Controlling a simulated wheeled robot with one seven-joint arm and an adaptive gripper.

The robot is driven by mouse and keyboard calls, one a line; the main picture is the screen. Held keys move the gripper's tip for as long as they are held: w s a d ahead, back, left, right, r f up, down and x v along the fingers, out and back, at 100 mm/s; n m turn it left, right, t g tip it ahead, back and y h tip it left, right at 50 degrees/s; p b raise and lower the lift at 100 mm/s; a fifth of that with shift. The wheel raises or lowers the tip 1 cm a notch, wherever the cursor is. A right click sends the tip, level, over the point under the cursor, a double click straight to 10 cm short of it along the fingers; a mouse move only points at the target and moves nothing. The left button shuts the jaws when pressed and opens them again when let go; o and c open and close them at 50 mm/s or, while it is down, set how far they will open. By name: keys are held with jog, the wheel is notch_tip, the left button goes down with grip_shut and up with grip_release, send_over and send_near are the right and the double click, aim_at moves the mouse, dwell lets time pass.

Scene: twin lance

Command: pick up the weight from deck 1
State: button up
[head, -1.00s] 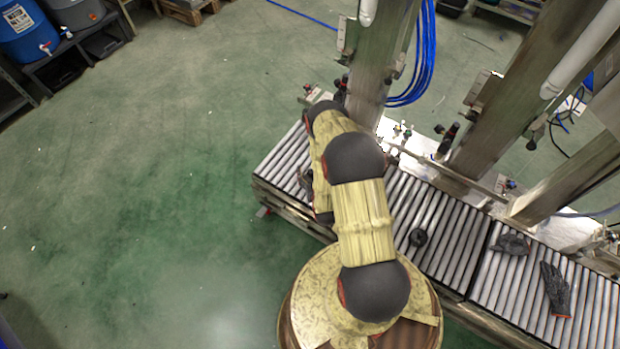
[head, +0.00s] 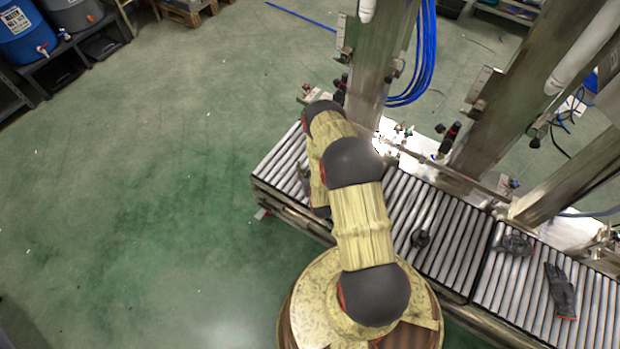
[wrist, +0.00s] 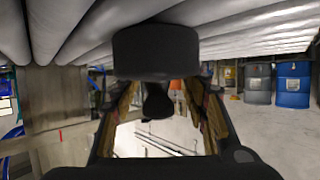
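A black weight (wrist: 155,52) shows in the wrist view, a wide disc with a narrower knob below it in the picture. The disc is against the grey rollers, which run along the top of this view. My gripper (wrist: 160,90) has its two fingers apart, one on each side of the knob. Gaps show between the knob and both fingers, so it does not look gripped. In the head view my arm hides most of my gripper and this weight. Another small dark round object (head: 420,239) sits on the rollers right of my arm.
The roller conveyor (head: 450,235) runs from the middle to the lower right. A dark glove (head: 560,290) and a crumpled dark item (head: 514,244) lie on its right section. Metal posts (head: 372,75) stand behind it. Green floor at left is clear.

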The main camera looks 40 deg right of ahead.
jog(key=c, duration=1)
grip_shut()
dwell(0.4)
